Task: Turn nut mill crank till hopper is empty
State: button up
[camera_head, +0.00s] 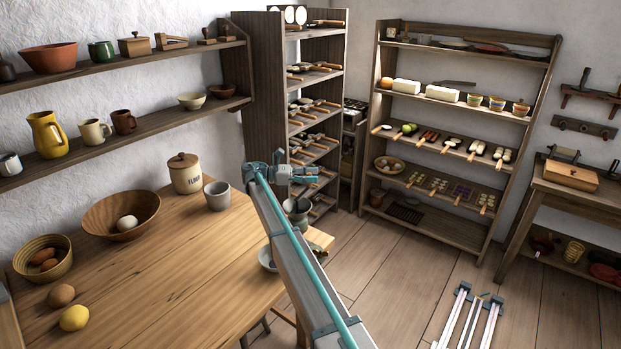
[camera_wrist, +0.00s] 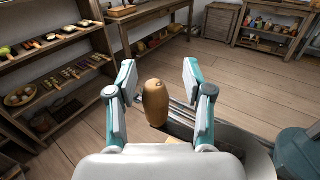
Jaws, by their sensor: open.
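In the wrist view, my gripper (camera_wrist: 159,73) is open. A rounded brown wooden piece (camera_wrist: 156,104), which looks like the crank's handle, stands upright between its fingers, with a visible gap on each side. In the head view, my arm reaches over the table's right end, and a grey-teal wrist part (camera_head: 287,173) shows there. Dark grey metal (camera_head: 298,211) just below it may be the nut mill, partly hidden by my arm. A pale bowl (camera_head: 266,259) sits below, also partly covered. The hopper's contents and the crank arm cannot be made out.
The wooden table (camera_head: 185,270) holds a grey cup (camera_head: 217,196), flour crock (camera_head: 186,173), wooden bowl (camera_head: 121,216), basket (camera_head: 42,260) and lemon (camera_head: 75,318). A tall shelf (camera_head: 292,100) stands behind my wrist.

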notch_tip(320, 180, up, 10)
jog(key=shift+f, duration=0.25)
